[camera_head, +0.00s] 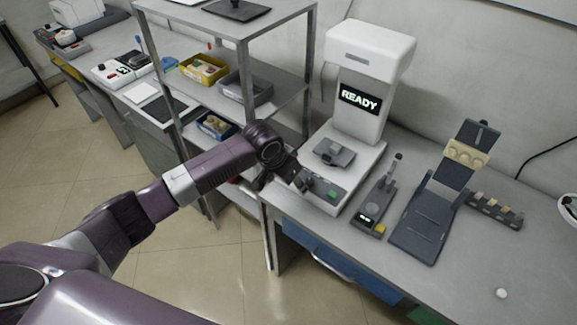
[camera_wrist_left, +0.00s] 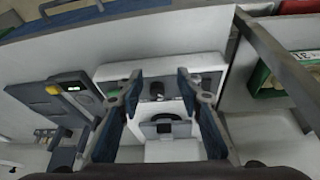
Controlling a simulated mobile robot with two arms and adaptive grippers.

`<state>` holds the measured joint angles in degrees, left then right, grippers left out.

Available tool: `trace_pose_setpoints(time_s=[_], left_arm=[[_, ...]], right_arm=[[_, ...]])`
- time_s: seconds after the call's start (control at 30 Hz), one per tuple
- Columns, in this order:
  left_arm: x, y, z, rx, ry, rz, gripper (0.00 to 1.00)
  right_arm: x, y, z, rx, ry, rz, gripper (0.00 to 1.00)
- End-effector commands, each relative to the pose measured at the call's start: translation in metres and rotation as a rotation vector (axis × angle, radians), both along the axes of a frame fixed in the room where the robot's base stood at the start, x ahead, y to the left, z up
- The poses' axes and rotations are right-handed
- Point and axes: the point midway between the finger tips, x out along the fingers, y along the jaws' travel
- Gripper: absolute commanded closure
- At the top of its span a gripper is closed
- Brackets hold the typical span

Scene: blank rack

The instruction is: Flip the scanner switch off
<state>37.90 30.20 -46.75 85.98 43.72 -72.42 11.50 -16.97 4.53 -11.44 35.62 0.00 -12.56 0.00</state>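The white scanner (camera_head: 366,85) stands on the bench with a lit READY display (camera_head: 359,99). Its low base carries a grey control panel (camera_head: 326,188) with a green light (camera_head: 333,194). My left gripper (camera_head: 306,184) is at the front of this panel and hides part of it. In the left wrist view the gripper (camera_wrist_left: 159,77) is open, its fingers apart on either side of a dark knob-like switch (camera_wrist_left: 157,89) on the panel. I cannot tell whether a finger touches the switch. My right gripper is not in view.
A metal shelf rack (camera_head: 243,86) with bins stands close left of the scanner. A handheld device on a base (camera_head: 372,209), a dark inclined stand (camera_head: 430,217) and a small rack (camera_head: 495,209) are to its right. A white ball (camera_head: 501,293) lies on the bench.

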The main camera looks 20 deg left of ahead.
Motion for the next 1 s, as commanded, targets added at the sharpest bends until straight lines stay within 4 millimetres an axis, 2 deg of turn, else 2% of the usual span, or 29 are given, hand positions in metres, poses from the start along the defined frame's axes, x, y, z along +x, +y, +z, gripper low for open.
trace_pose_setpoints(time_s=[0.03,0.13,0.23,0.37,0.47,0.8,1.0], left_arm=[[0.017,0.016,0.014,0.016,-0.009,0.022,0.67],[0.037,0.036,0.033,0.026,-0.011,0.058,0.67],[0.049,0.049,0.046,0.03,-0.013,0.085,0.67],[0.055,0.056,0.051,0.03,-0.014,0.1,0.67],[0.057,0.055,0.045,0.031,-0.011,0.102,0.67],[0.072,0.048,0.004,0.031,-0.011,0.101,0.67],[0.08,0.046,-0.013,0.03,-0.013,0.101,0.67]], right_arm=[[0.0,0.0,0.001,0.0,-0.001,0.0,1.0],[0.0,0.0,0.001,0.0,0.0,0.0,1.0],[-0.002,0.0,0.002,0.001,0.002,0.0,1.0],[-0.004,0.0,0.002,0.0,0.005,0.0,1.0],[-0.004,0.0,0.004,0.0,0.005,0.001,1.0],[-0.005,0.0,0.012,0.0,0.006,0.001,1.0],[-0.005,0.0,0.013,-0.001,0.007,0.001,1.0]])
